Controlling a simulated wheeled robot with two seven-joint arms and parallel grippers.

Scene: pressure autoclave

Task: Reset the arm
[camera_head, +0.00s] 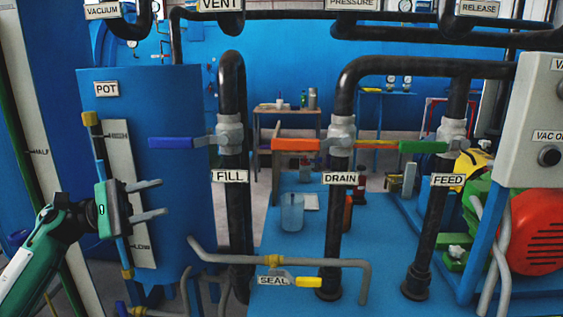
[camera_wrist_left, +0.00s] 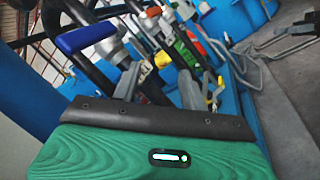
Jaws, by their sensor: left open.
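My left gripper (camera_head: 157,199) is in the lower left of the head view, on a green and white arm. Its two grey fingers point right, apart and empty, in front of the blue POT tank (camera_head: 178,95). It is below and left of the blue FILL valve handle (camera_head: 171,142), not touching it. In the left wrist view the green gripper body (camera_wrist_left: 165,150) fills the bottom, and the blue handle (camera_wrist_left: 86,37) shows at the upper left. My right gripper is in neither view.
Black FILL, DRAIN and FEED pipes stand across the middle. The orange DRAIN handle (camera_head: 296,144), green FEED handle (camera_head: 423,147) and yellow SEAL handle (camera_head: 309,282) stick out sideways. A grey control box (camera_head: 540,110) and a red motor (camera_head: 538,232) are at the right.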

